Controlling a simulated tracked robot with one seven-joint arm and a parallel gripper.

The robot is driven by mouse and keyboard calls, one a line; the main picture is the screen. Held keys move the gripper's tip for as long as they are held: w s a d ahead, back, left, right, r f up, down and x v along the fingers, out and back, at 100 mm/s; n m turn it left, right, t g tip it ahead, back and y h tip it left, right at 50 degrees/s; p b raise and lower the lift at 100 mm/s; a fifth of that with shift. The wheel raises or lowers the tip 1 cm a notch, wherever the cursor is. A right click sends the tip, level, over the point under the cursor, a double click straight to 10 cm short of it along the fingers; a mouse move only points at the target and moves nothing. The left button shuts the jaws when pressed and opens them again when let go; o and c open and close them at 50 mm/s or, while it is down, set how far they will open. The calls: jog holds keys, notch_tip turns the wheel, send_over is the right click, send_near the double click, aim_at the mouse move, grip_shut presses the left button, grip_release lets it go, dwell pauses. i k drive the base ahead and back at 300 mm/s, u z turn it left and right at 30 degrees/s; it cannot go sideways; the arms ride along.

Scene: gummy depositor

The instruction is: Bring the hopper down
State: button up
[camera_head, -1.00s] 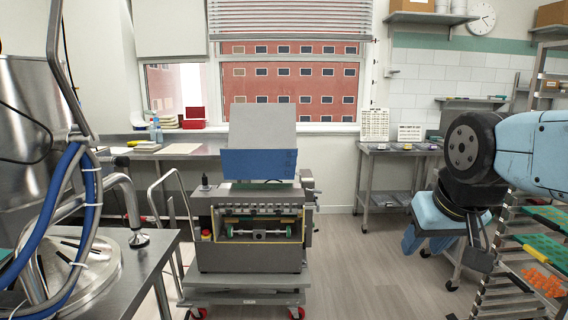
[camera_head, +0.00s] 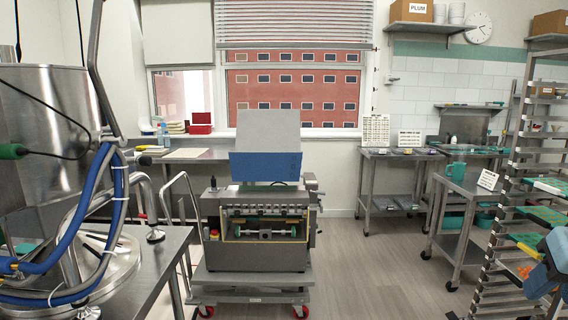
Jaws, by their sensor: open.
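The depositor (camera_head: 257,238) is a grey machine on a low wheeled cart in the middle of the head view. The hopper, a grey and blue box-like part (camera_head: 266,166), stands tilted up on top of it, its blue face towards me and a pale grey panel above. Its inside is hidden. My gripper (camera_head: 540,281) shows only in part at the lower right edge, with blue fingers. It is open, far to the right of the depositor and apart from the hopper. Whether anything lies between the fingers is cut off by the frame.
A steel table (camera_head: 160,262) with a large steel kettle (camera_head: 42,110) and blue hoses is at the left. A tray rack (camera_head: 505,190) stands at the right, close to my gripper. A small steel table (camera_head: 465,188) stands beyond. The floor right of the depositor is clear.

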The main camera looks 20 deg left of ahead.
aim_at(245, 166)
jog(key=z, duration=0.25)
jog(key=i, duration=2.35)
jog(key=u, duration=0.6)
jog(key=i, duration=0.9)
jog(key=u, duration=1.05)
jog(key=i, duration=0.6)
jog(key=u, duration=0.45)
